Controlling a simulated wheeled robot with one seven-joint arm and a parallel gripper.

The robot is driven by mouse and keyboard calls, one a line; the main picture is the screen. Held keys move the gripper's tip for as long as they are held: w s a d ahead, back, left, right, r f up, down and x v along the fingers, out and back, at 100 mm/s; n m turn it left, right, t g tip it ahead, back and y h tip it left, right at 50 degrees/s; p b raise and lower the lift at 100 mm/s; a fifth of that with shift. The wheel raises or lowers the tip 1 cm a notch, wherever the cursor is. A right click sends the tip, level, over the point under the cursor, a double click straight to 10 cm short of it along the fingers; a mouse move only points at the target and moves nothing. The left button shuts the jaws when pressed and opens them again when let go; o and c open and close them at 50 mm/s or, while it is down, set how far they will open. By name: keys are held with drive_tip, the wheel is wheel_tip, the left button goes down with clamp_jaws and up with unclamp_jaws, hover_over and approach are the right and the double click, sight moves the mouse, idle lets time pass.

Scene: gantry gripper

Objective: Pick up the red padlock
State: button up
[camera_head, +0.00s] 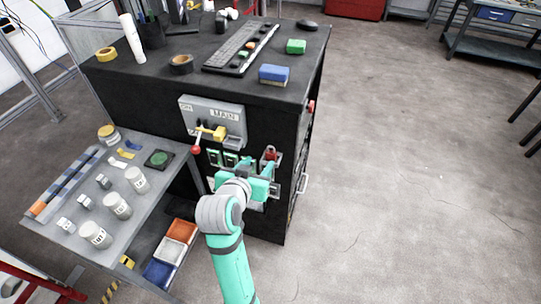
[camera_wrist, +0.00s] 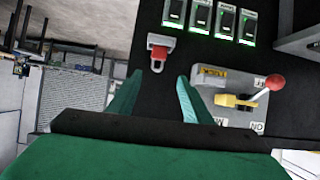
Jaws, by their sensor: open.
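The red padlock (camera_head: 269,153) hangs on the front of the black cabinet, near its right corner, in the head view. In the wrist view the padlock (camera_wrist: 163,46) shows a red body and a grey part below it in the picture. It lies just beyond the gap between my fingertips. My gripper (camera_head: 258,169) is teal, open and empty, close in front of the cabinet. In the wrist view my gripper (camera_wrist: 159,80) has its fingers apart, with the padlock between their lines and not visibly touched.
A grey MAIN switch panel (camera_head: 212,113) with a red-knobbed lever and yellow part is beside the padlock. Several green-lit modules (camera_head: 229,157) sit left of it. A grey side table (camera_head: 72,217) with jars stands left.

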sight(271, 147)
drive_tip(key=shift+w+d+r+x, duration=0.15)
drive_tip(key=shift+r+x, duration=0.15)
drive_tip(key=shift+x, duration=1.45)
drive_tip(key=shift+w+d+r+x, duration=0.15)
drive_tip(key=shift+r+x, duration=0.15)
drive_tip(key=shift+x, duration=1.45)
drive_tip(key=shift+w+d+r+x, duration=0.15)
drive_tip(key=shift+r+x, duration=0.15)
drive_tip(key=shift+x, duration=1.45)
drive_tip(key=shift+a, duration=0.1)
drive_tip(key=shift+s+a, duration=0.1)
clamp_jaws()
